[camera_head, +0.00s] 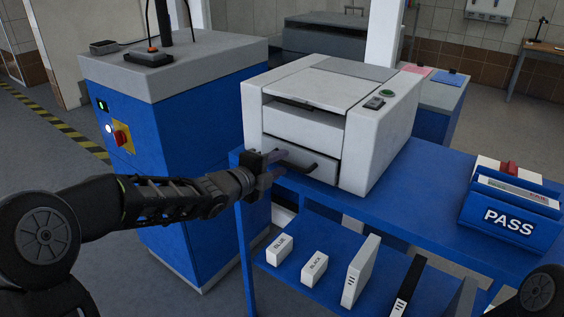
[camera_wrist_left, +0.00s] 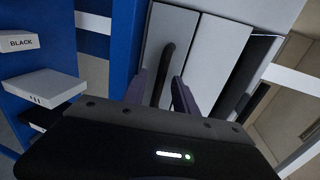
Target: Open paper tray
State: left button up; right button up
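The white printer (camera_head: 375,140) stands on the blue table. Its paper tray (camera_head: 325,172) is the lower front drawer and looks about flush with the printer body. A dark bar handle (camera_head: 298,164) sits on the tray front. My left gripper (camera_head: 276,165) is at the handle's left end, its two fingers apart. In the left wrist view, the dark handle (camera_wrist_left: 167,58) runs up between the purple-grey fingers of my left gripper (camera_wrist_left: 170,80); I cannot tell if they touch it. My right gripper is out of the picture.
A blue PASS bin (camera_head: 511,212) stands on the table's right side. The table (camera_head: 420,195) in front of the printer is mostly clear.

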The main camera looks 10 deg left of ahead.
pick_arm(q)
jog(key=shift+x, duration=0.8)
grip_shut()
dwell(0.9)
